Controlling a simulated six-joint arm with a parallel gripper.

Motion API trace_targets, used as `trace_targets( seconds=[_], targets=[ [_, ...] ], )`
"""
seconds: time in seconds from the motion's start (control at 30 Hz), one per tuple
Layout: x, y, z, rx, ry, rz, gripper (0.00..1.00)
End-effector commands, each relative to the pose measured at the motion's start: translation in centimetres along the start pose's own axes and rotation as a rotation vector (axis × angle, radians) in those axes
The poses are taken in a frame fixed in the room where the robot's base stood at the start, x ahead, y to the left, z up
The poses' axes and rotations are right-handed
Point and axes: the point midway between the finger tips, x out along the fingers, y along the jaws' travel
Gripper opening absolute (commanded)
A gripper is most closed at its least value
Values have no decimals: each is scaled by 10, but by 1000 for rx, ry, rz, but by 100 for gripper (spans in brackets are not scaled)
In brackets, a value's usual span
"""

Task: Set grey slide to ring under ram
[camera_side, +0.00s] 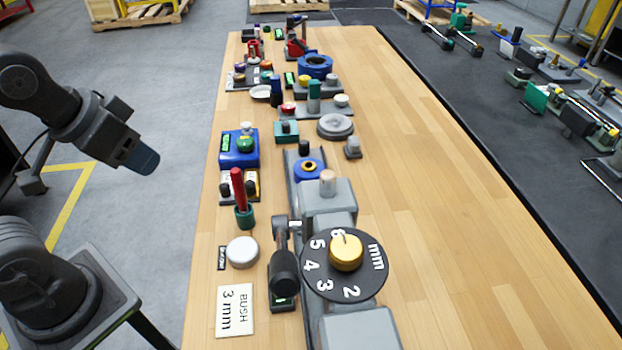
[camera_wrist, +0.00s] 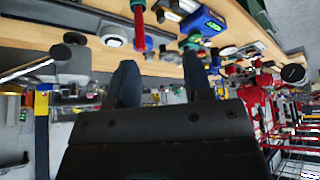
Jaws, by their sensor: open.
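A grey machine (camera_side: 325,210) stands at the middle front of the bench in the side view. Its black dial (camera_side: 314,283) is marked in mm, with a gold knob (camera_side: 346,252) whose mark appears to be near 6. A blue ring (camera_side: 309,168) with a yellowish centre sits in the grey rail behind the machine's block. A pale round post (camera_side: 328,182) stands on that block; I cannot tell which part is the slide or the ram. A black-knobbed lever (camera_side: 284,272) is at the left. My gripper (camera_side: 145,162) is open and empty, off the bench's left side; its fingers show in the wrist view (camera_wrist: 160,80).
A "BUSH 3 mm" card (camera_side: 235,310), a white round button (camera_side: 242,252) and a red-handled tool in a green cup (camera_side: 243,215) stand left of the machine. Several fixtures line the bench behind it. The wooden bench top (camera_side: 460,230) is clear on the right.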

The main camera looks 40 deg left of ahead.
Motion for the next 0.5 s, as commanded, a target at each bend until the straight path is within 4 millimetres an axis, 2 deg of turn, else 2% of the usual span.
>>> trace_targets(
  seconds=[0.1,0.2,0.27,0.37,0.5],
  targets=[
    [0,0,0,0,0,0,46],
    [0,0,-2,0,-2,0,55],
    [-2,0,-8,-2,-8,0,55],
    [-4,1,-28,-8,-36,2,55],
    [-2,3,-77,-21,-100,3,55]
  ],
)
